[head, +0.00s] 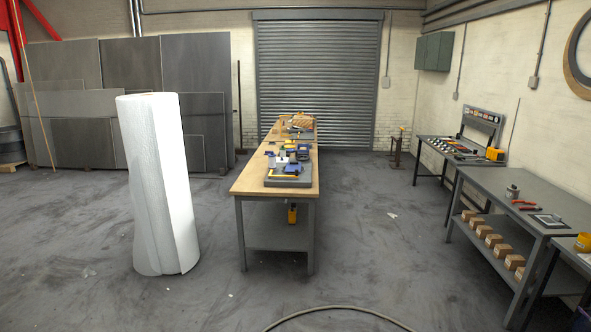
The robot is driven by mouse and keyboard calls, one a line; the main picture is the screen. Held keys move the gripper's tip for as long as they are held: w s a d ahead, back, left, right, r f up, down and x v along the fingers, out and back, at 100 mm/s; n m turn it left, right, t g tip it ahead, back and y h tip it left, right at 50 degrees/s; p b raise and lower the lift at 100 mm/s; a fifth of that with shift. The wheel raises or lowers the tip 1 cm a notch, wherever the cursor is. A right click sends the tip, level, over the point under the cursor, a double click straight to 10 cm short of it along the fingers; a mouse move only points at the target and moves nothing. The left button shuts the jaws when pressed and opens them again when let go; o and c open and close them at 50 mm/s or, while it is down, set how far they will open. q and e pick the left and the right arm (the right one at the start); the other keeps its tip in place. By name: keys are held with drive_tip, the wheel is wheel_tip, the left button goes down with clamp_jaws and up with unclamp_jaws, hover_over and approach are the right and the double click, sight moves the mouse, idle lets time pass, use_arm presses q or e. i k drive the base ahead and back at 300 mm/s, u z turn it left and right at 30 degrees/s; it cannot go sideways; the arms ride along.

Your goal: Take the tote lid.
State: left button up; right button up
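I cannot make out a tote lid for certain in the head view. A long wooden-topped workbench (246,180) stands in the middle of the room, some way ahead. A flat grey slab or tray (289,183) lies at its near end, with blue and yellow items on it. Several small blue, white and dark items (284,158) lie behind it, too small to name. Neither of my grippers is in view.
A tall white wrapped roll (160,185) stands left of the workbench. Grey benches (535,212) with tools and small cartons line the right wall. A hose or cable (335,307) curves across the near floor. Open floor lies between the workbench and the right benches.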

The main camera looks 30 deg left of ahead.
sight(291, 167)
drive_tip(key=u, duration=0.05)
drive_tip(key=i, duration=3.95)
drive_tip(key=u, duration=0.75)
drive_tip(key=i, duration=1.9)
drive_tip(key=u, duration=1.7)
drive_tip(key=i, duration=1.25)
drive_tip(key=u, duration=0.65)
